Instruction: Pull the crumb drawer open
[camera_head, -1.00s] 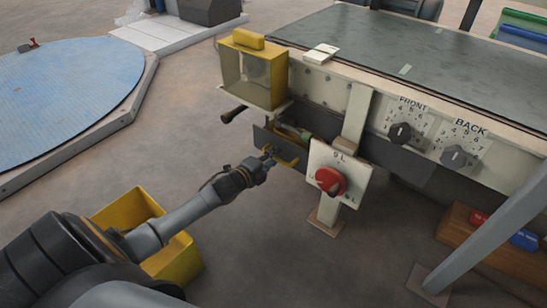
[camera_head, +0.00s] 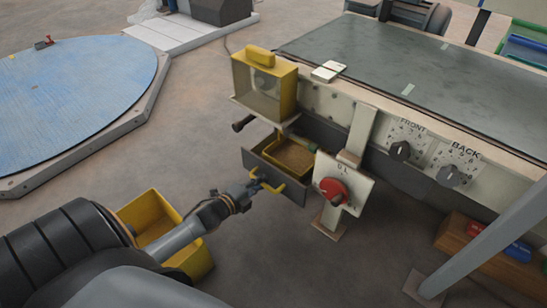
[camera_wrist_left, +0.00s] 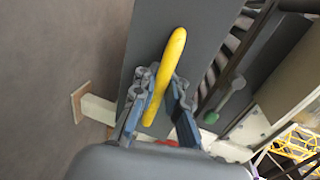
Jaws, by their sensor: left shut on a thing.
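The crumb drawer (camera_head: 275,174) is a dark grey front with a yellow-edged tray behind it. It stands out from under the machine (camera_head: 335,112), and brown crumbs (camera_head: 294,155) show inside. Its yellow handle (camera_head: 268,186) is on the front face. My left gripper (camera_head: 258,182) is shut on the handle. In the left wrist view the yellow handle (camera_wrist_left: 170,68) runs between the two fingers of the gripper (camera_wrist_left: 157,88), against the grey drawer front (camera_wrist_left: 200,45). My right gripper is not in view.
A red knob (camera_head: 332,190) on a white plate is just right of the drawer. A yellow box (camera_head: 264,85) sits above it, with a dark crank handle (camera_head: 243,123). A yellow bin (camera_head: 150,215) stands on the floor near my left arm.

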